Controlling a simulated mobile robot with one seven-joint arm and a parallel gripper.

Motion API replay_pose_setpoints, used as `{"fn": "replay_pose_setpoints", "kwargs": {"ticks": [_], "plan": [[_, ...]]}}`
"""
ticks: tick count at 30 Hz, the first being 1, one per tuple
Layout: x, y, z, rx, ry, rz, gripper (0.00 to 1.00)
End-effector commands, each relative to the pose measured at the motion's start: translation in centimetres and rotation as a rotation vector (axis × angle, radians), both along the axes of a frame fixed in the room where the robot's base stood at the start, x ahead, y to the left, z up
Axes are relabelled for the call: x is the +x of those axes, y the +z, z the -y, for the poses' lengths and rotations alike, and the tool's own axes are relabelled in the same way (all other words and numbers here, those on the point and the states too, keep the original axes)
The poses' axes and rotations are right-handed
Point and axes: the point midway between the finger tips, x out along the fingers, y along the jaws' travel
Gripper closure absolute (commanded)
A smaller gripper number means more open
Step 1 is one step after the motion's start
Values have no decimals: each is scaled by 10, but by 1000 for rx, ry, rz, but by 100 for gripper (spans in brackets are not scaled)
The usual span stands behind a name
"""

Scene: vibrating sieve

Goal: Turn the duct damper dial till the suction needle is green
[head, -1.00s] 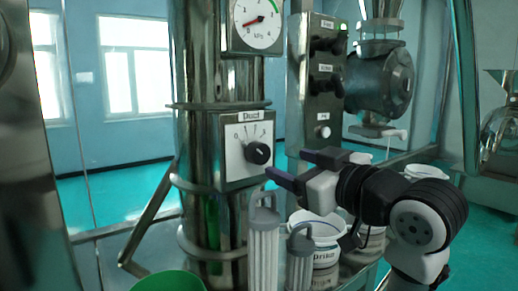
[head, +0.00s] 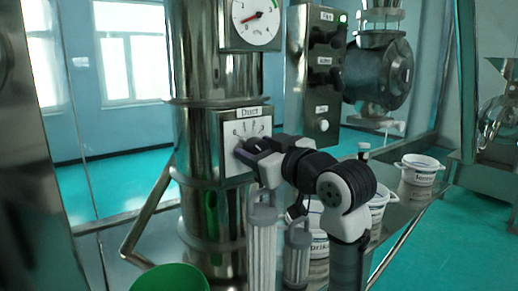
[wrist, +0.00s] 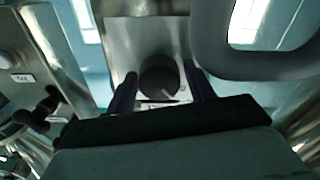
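The duct damper dial's white plate (head: 232,134), labelled "Duct", is on the steel column, with its scale marks fanning out on top. In the head view, my gripper (head: 250,150) is at the plate and covers most of the knob. In the wrist view, the black round knob (wrist: 159,76) sits between the two fingers of my gripper (wrist: 162,88), with a white pointer mark at its lower edge. The fingers are apart, one on each side; firm contact is not clear. The suction gauge (head: 254,22) above has its red needle pointing lower left, away from the green band at the right.
A control box (head: 312,75) with black knobs and a lit green lamp stands right of the column. Pale filter cylinders (head: 262,250) stand below my gripper, beside labelled white tubs (head: 420,170). A green bowl (head: 170,279) is at the lower front.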

Motion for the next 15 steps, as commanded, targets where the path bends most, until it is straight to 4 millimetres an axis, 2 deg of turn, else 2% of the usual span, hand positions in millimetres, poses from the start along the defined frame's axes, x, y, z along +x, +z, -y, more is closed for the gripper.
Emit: {"fn": "replay_pose_setpoints", "kwargs": {"ticks": [1, 8, 15], "plan": [[0, 0, 0, 0, 0, 0, 53], [0, 0, 0, 0, 0, 0, 82], [0, 1, 0, 23, 0, -16, 82]]}}
